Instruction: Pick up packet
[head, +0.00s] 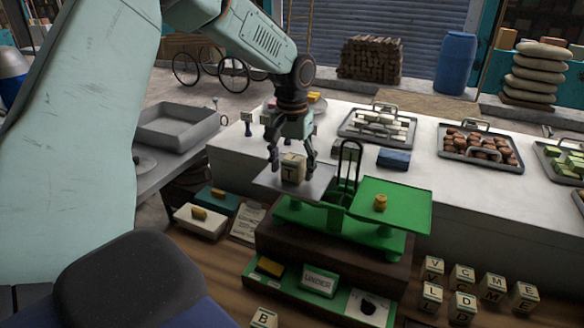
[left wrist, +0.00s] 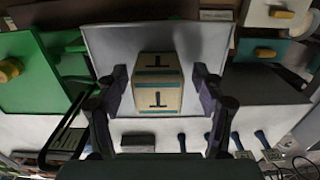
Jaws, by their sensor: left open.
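A cream lettered block (head: 293,168) marked T sits on the grey left pan (head: 318,184) of a green balance scale (head: 345,222). It also shows in the left wrist view (left wrist: 158,98), with dark bands and T marks on two faces. My left gripper (head: 291,162) is pointing down over the pan, with its open fingers on either side of the block. In the left wrist view there are gaps between the fingers and the block. No other thing in view is clearly a packet. My right gripper is not in view.
A small yellow weight (head: 380,202) stands on the green right pan (head: 405,205). A black upright handle (head: 349,160) rises close to my gripper. Metal trays (head: 375,137) of goods line the white counter (head: 440,195). Several lettered blocks (head: 462,307) stand at the lower right.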

